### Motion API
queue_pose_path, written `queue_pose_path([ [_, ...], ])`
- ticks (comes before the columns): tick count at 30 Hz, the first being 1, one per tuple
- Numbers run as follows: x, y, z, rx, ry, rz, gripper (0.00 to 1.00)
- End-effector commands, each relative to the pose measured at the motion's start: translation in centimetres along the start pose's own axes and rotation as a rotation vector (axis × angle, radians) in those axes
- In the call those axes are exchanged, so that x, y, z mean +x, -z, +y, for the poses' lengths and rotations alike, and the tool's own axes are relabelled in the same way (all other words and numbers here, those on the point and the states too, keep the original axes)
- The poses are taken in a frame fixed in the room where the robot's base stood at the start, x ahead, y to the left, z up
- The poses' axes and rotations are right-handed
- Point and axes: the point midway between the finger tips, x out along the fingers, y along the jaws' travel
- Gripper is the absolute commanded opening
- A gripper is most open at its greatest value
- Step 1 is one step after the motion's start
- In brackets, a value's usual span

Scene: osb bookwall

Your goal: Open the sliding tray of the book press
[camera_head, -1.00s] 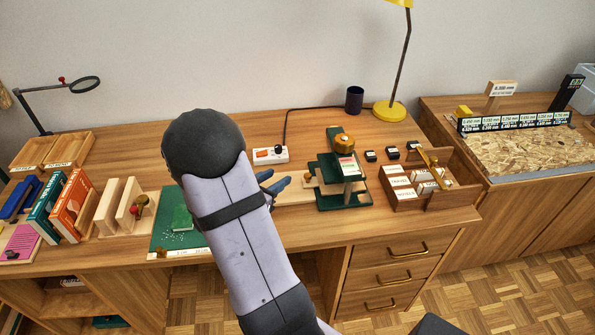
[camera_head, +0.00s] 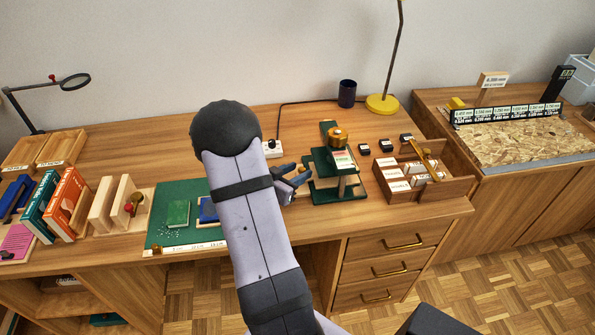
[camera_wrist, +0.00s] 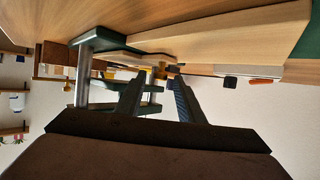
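The book press (camera_head: 335,178) stands on the desk right of centre, with green plates, posts and a brass knob on top. In the wrist view its green plates and grey post (camera_wrist: 83,75) show beyond the fingers, turned over. My gripper (camera_head: 301,181) is just left of the press, at the height of its lower part. In the wrist view the two fingers of my gripper (camera_wrist: 158,88) are apart with nothing clearly held between them. A pale wooden board (camera_wrist: 210,38) shows near the press there. The tray's handle is hidden or too small to make out.
An open wooden box (camera_head: 425,187) with labelled cards stands right of the press, with several small black blocks behind. A green mat (camera_head: 168,222) lies to the left, partly behind my arm. A lamp (camera_head: 383,103) and dark cup (camera_head: 347,94) stand at the back.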

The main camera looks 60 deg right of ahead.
Motion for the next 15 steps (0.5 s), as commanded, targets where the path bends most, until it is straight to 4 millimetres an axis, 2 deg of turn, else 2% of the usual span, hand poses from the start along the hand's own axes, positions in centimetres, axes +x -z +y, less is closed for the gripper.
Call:
queue_pose_path([
  [11,0.57,0.01,-0.02,0.001,0.001,0.0,0.35],
  [15,0.56,0.02,-0.02,0.001,0.001,0.0,0.04],
])
